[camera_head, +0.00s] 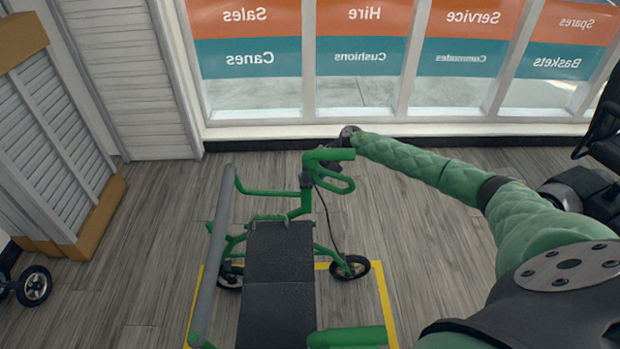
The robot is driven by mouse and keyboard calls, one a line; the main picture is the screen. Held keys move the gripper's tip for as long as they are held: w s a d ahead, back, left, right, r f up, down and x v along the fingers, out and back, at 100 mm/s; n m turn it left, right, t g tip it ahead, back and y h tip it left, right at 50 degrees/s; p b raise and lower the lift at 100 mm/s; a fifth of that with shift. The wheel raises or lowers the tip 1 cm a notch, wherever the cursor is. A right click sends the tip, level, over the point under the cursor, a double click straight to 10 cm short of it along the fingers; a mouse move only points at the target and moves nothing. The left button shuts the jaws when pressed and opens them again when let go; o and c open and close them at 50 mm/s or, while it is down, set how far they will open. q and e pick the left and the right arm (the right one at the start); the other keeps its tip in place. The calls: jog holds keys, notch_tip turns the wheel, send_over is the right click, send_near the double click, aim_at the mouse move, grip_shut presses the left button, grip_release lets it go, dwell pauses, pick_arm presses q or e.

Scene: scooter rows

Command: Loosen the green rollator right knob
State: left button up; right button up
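The green rollator (250,190) stands side-on in the middle of the view, with a dark seat (281,252) and a grey back bar (213,260). Its far green handle (328,155) has a brake lever loop below it and a cable hanging down. My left gripper is not in view.
A yellow floor outline (384,300) surrounds the rollator. A window wall (370,125) is close behind the far handle. A slatted display (50,140) stands left, and a dark scooter (590,185) stands right.

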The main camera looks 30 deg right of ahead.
jog(key=o, duration=1)
jog(key=shift+d, duration=0.1)
jog(key=shift+v, duration=3.9)
